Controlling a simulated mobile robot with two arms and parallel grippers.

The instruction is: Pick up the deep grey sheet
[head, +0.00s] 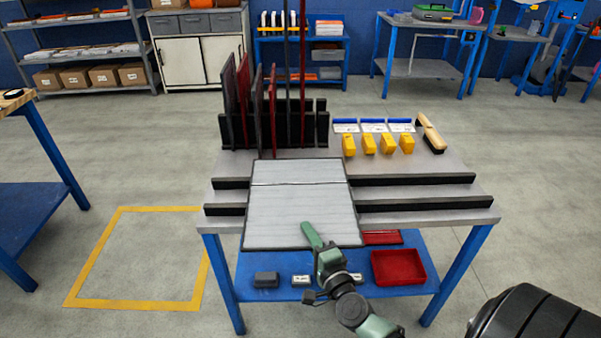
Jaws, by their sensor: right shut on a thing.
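A large grey panel (300,212) with a pale ribbed face and a dark edge lies across the middle of the workbench. Its near end juts past the bench's front edge. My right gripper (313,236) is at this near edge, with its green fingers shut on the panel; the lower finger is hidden. Dark grey sheets (229,103) and red sheets (243,95) stand upright in a black slotted rack (312,131) at the bench's back left. My left gripper is out of view.
Black rails (415,179) run across the workbench (470,208). Yellow blocks (368,144), blue-and-white items (373,125) and a wooden-backed brush (431,134) sit at the back right. A red tray (398,267) is on the blue lower shelf. Yellow-outlined floor at left is clear.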

